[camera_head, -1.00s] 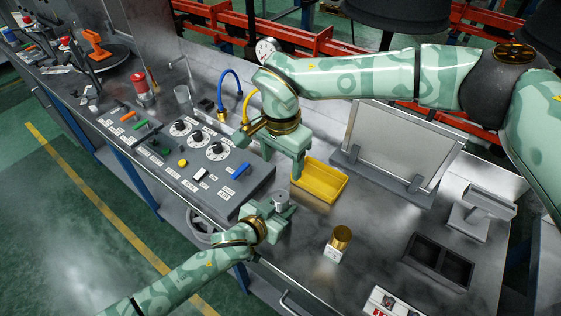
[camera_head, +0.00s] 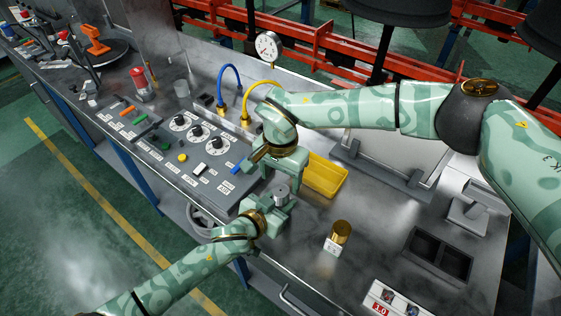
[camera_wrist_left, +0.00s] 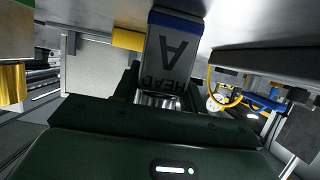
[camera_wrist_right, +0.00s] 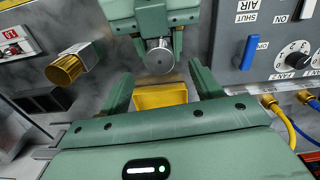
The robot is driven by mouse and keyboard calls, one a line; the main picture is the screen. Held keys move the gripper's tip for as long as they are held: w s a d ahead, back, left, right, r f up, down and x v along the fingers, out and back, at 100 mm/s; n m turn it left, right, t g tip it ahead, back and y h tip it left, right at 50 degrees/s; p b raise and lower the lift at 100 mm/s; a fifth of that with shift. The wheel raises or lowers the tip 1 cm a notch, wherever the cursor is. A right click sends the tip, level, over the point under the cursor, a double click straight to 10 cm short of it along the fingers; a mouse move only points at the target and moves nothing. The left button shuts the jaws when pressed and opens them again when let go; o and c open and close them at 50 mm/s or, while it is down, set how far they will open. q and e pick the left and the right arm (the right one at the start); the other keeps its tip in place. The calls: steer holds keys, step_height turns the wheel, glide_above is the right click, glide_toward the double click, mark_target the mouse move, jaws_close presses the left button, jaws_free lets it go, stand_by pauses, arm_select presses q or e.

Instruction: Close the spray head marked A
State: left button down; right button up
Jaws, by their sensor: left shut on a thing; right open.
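The spray head marked A shows in the left wrist view as a block with a blue-edged label reading "HEAD A" (camera_wrist_left: 170,52), upside down. My left gripper (camera_head: 281,203) is shut on its metal part (camera_wrist_left: 158,101). Its round silver end (camera_head: 281,190) sticks up between the left fingers in the head view and faces the camera in the right wrist view (camera_wrist_right: 159,57). My right gripper (camera_wrist_right: 163,88) is open and empty. Its fingers point towards the silver end, which lies beyond them. In the head view the right fingers are partly hidden by the wrist.
A brass cup with a label (camera_head: 341,233) stands on the bench right of the left gripper. A yellow bin (camera_head: 325,178) lies behind the grippers. A control panel (camera_head: 150,150) is to the left. A dark two-part tray (camera_head: 438,252) stands right. Bench between cup and tray is clear.

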mark_target(281, 190)
steer(key=shift+f, duration=2.45)
steer(key=c, duration=1.2)
steer(key=m, duration=0.5)
steer(key=shift+m, duration=0.3)
steer(key=m, duration=0.4)
